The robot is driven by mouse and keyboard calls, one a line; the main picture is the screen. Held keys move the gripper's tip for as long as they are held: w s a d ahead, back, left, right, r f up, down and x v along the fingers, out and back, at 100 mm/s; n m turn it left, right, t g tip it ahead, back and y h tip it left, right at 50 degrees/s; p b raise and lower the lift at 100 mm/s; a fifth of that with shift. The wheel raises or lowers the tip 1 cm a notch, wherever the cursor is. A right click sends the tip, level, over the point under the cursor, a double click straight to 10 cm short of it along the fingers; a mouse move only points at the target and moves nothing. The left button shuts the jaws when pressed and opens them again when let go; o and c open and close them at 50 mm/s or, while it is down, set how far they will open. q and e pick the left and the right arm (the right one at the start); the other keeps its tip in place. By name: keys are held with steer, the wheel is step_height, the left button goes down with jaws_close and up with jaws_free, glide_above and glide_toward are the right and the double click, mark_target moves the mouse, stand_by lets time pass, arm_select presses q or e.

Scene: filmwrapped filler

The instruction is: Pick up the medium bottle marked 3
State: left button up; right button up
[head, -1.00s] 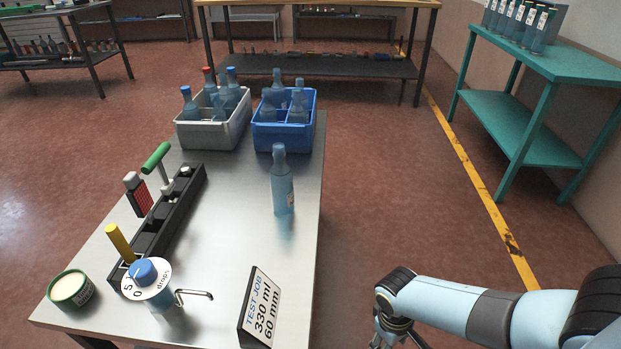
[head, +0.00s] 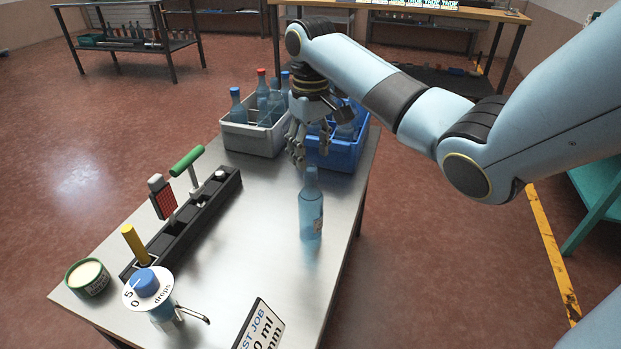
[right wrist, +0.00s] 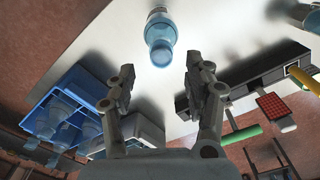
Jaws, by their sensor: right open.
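A translucent blue bottle (head: 311,212) stands upright and alone on the metal table (head: 258,225), with a small label on its side too small to read. In the right wrist view the bottle (right wrist: 160,42) shows nearly end-on, beyond the fingertips and between their lines. My right gripper (head: 309,152) hangs just above and behind the bottle's neck in the head view, fingers down. Its fingers are spread and empty in the right wrist view (right wrist: 160,72). My left gripper is not in view.
A grey crate (head: 248,140) and a blue crate (head: 343,155) with bottles stand at the table's far end; my right arm partly hides the blue one. A black tool rack (head: 190,220), a dosing bottle (head: 162,318), a green tin (head: 88,278) and a job sign (head: 262,328) stand nearer.

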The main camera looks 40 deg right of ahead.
mark_target(310, 168)
step_height(310, 168, down, 6)
steer(key=shift+a+r+b, duration=0.1)
steer(key=shift+b, duration=0.3)
jaws_close()
